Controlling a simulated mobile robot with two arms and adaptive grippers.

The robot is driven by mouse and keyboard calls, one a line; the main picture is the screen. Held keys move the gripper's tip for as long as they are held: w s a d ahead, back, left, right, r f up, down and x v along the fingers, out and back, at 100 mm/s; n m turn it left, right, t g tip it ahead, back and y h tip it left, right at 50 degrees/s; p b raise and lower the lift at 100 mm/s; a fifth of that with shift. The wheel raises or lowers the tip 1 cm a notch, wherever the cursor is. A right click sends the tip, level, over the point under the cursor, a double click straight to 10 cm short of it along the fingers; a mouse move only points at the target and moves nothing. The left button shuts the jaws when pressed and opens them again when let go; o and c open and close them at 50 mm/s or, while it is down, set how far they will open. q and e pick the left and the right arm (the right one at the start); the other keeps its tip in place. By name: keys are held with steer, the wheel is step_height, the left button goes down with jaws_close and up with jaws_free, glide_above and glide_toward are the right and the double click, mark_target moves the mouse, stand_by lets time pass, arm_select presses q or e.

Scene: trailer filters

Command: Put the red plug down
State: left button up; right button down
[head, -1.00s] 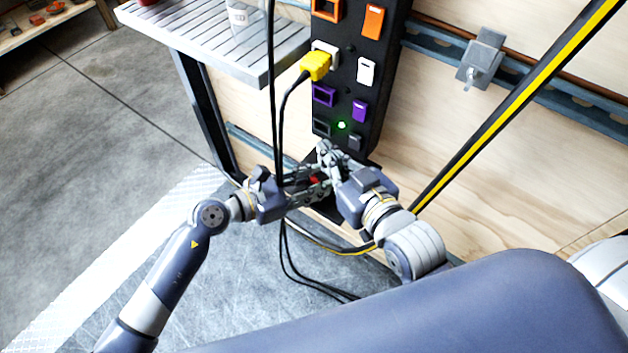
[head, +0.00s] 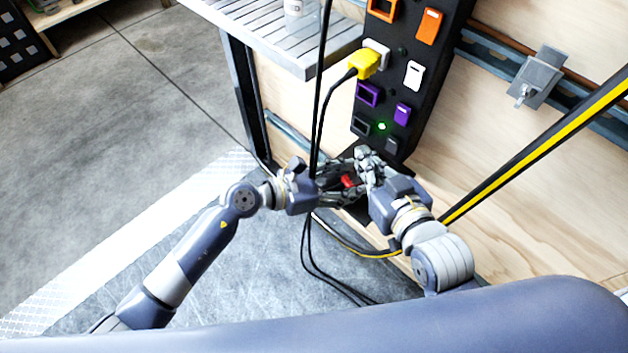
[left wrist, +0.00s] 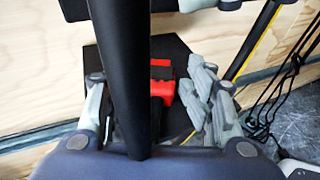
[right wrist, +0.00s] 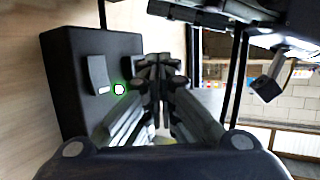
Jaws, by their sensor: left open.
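The red plug (head: 348,182) shows between the fingers of my left gripper (head: 346,189), below the power panel. A thick black cable hides the plug's left part there. My right gripper (head: 368,156) is just beyond, close to the panel's lower end. In the right wrist view its fingers (right wrist: 160,65) meet with nothing seen between them.
The black power panel (head: 440,60) has coloured sockets and switches, a yellow plug (head: 365,64) and a green light (head: 382,126). Black cables (head: 318,120) hang right by my left gripper. A slatted shelf (head: 270,35) juts out at upper left. A black-yellow strap (head: 540,140) crosses at right.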

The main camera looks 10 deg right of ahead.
arm_select(q)
steer(key=shift+a+p, duration=0.35)
arm_select(e)
steer(key=f, duration=0.1)
steer(key=s+f+g, duration=0.1)
steer(key=shift+s+d+f+g, duration=0.3)
steer(key=shift+d+f, duration=0.1)
arm_select(q)
steer(key=r+p+v, duration=0.1)
steer(key=v, duration=1)
steer(key=shift+a, duration=0.2)
arm_select(e)
steer(key=s+d+f+g+h, duration=0.1)
steer(key=s+f+g, duration=0.2)
steer(key=s+f, duration=0.1)
steer(key=shift+s+d+f+g, duration=0.25)
steer(key=shift+d+f+g, duration=0.05)
steer(key=shift+d+f, duration=0.15)
